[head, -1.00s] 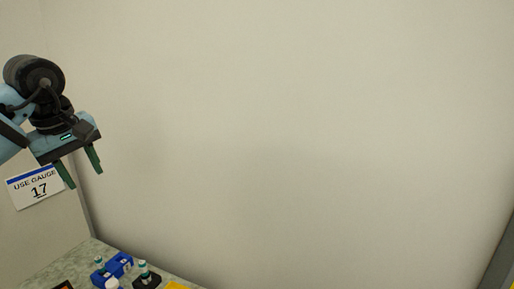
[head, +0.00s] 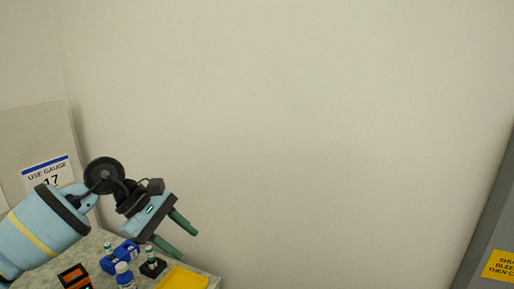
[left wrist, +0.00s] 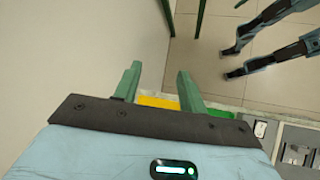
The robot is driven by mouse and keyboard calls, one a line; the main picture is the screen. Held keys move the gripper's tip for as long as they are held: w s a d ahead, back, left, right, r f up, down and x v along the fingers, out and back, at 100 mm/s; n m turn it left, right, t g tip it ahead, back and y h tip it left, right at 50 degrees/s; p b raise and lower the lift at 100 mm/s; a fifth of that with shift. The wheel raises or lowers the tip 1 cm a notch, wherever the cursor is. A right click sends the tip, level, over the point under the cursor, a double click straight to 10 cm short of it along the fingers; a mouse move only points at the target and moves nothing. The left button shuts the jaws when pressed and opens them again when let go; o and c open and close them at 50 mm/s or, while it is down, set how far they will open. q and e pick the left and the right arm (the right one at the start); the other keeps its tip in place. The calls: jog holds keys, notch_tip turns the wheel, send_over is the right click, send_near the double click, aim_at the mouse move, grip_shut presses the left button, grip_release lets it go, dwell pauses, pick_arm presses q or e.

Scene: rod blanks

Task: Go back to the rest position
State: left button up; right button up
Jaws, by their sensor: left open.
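My left gripper (head: 176,239) is at the lower left of the head view, in front of the bare wall and over the far end of the worktop. Its two green fingers are apart and nothing is between them. The left wrist view shows the same open fingers (left wrist: 158,85) with an empty gap. My right gripper is not seen in the head view. In the left wrist view two dark-jointed limbs show at the upper right, too unclear to tell as a gripper.
On the worktop (head: 204,273) stand a blue holder (head: 120,254), a black block with a vial (head: 152,267), a blue-capped bottle (head: 124,275), an orange-black device (head: 74,276) and a yellow sheet (head: 184,279). A grey cabinet (head: 490,235) stands right.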

pick_arm(q)
jog(key=s+d+f+n+t+h, duration=0.65)
jog(key=d+f+n+h, duration=0.4)
jog(key=n, duration=0.95)
jog(key=s+a+f+n+t+y, duration=0.35)
jog(key=f+n+t+y, duration=0.35)
jog(key=n, duration=0.6)
jog(key=s+a+f+n+t+y, duration=0.25)
jog(key=a+f+n+y, duration=0.25)
jog(key=f+n, duration=0.6)
jog(key=s+a+f+n+g+y, duration=0.2)
jog(key=s+f+n, duration=0.4)
jog(key=s, duration=0.4)
jog(key=s+a+f+n+g+y, duration=0.2)
jog(key=s+a+f+n+g, duration=0.2)
jog(key=s+f+n, duration=0.3)
jog(key=s+n+g, duration=0.1)
jog(key=s, duration=0.2)
jog(key=shift+s+g+y, duration=0.3)
jog(key=shift+s+y, duration=0.05)
jog(key=shift+s, duration=0.05)
